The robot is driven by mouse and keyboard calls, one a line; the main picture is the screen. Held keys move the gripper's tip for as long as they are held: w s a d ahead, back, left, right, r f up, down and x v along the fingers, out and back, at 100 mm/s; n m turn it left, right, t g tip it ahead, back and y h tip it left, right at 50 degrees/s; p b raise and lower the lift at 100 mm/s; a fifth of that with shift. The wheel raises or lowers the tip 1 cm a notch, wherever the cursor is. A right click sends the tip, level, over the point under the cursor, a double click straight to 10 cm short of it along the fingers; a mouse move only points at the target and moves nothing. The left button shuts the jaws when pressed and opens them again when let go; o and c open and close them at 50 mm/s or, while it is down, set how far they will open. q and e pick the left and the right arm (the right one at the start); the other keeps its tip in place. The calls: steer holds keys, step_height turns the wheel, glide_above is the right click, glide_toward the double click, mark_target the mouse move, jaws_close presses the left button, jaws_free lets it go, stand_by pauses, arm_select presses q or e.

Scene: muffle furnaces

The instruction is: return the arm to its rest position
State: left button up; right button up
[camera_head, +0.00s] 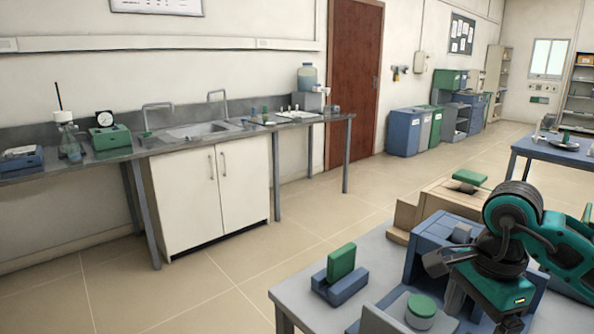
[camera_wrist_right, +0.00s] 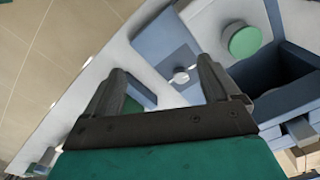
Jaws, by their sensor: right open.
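My right arm (camera_head: 525,230), teal and black, comes in from the right over the near table in the head view. My right gripper (camera_wrist_right: 162,70) is open in the wrist view, its two dark fingers apart with nothing between them. The fingers are above the table, near a blue panel with a small white knob (camera_wrist_right: 180,76). A blue furnace (camera_head: 428,240) stands behind and left of the arm, partly hidden by it. Its dark opening (camera_wrist_right: 282,82) shows at the right in the wrist view. My left gripper is not in view.
A green block (camera_head: 341,261) stands in a blue holder (camera_head: 340,285) on the table. A round green-topped piece (camera_head: 421,306) sits near the furnace, also in the wrist view (camera_wrist_right: 243,40). A sink counter (camera_head: 205,133) lines the far wall. The floor between is clear.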

steer(key=s+a+r+m+y, duration=0.1)
steer(key=s+a+y, duration=0.2)
steer(key=a+y, duration=1.15)
steer(key=w+a+r+m+t+y, duration=0.1)
steer(key=a+r+m+t+y, duration=0.65)
steer(key=r+m, duration=0.6)
steer(key=w+d+f+m+t+h, duration=0.2)
steer(key=d+f+m+t+h, duration=0.4)
steer(key=m+h, duration=0.7)
steer(key=w+d+f+m+t+h, duration=0.3)
steer(key=d+f+m+h, duration=0.5)
steer(key=m, duration=1)
steer(key=s+d+f+m+g, duration=0.2)
steer(key=s+f+m+g, duration=0.9)
steer(key=s+f, duration=0.85)
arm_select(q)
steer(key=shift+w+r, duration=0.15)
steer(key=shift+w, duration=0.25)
arm_select(e)
steer(key=w+a+f+n+t+y, duration=0.1)
steer(key=w+a+f+n+t, duration=0.1)
steer(key=w+f+t, duration=0.3)
steer(key=shift+w+a+f+n, duration=0.3)
steer(key=shift+f+n, duration=0.25)
steer(key=shift+f, duration=0.25)
